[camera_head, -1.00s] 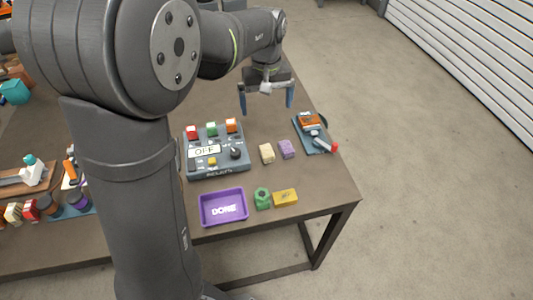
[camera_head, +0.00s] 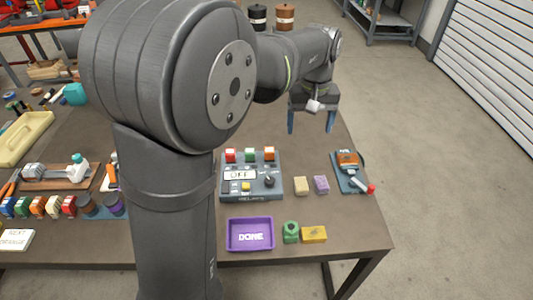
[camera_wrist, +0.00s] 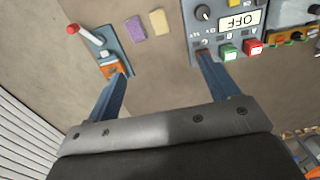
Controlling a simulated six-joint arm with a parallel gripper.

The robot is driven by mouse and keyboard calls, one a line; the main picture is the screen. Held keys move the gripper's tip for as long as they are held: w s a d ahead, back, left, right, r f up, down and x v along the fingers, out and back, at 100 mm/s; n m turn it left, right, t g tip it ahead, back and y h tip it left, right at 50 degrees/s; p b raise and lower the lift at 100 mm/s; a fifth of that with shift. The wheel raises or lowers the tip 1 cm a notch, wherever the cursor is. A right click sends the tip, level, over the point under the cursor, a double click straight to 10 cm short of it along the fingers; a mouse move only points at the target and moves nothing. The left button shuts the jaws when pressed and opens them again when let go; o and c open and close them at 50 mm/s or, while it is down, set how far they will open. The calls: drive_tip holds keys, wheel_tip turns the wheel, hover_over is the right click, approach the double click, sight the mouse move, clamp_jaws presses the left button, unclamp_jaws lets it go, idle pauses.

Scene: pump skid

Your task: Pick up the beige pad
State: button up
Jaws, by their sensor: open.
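The beige pad (camera_head: 302,186) lies flat on the table, just right of the grey relay box and left of a purple pad (camera_head: 321,184). In the wrist view the beige pad (camera_wrist: 158,21) is near the top edge, beside the purple pad (camera_wrist: 136,28). My gripper (camera_head: 311,130) is open and empty, with two blue fingers pointing down. It is above the table, farther back than the beige pad. In the wrist view the open fingers (camera_wrist: 161,70) spread wide, with bare table between them and the pad beyond their tips.
The relay box (camera_head: 250,190) with several buttons and a knob stands left of the pad. A blue board (camera_head: 349,180) with an orange part and red-tipped lever lies to the right. A purple DONE tray (camera_head: 230,237), green nut (camera_head: 291,232) and yellow block (camera_head: 314,234) sit in front.

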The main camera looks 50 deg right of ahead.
wheel_tip(320, 180, down, 2)
drive_tip(key=m, duration=1.7)
hover_over(301, 183)
wheel_tip(301, 183, down, 4)
drive_tip(key=f, duration=1.2)
drive_tip(key=shift+w+a, duration=0.1)
drive_tip(key=shift+a, duration=0.1)
drive_tip(key=shift+s+d+f, duration=0.1)
drive_tip(key=shift+f, duration=1.25)
drive_tip(key=shift+s+d+f, duration=0.1)
drive_tip(key=shift+f, duration=1.25)
drive_tip(key=c, duration=1.1)
drive_tip(key=shift+o, duration=0.2)
drive_tip(key=shift+r, duration=0.1)
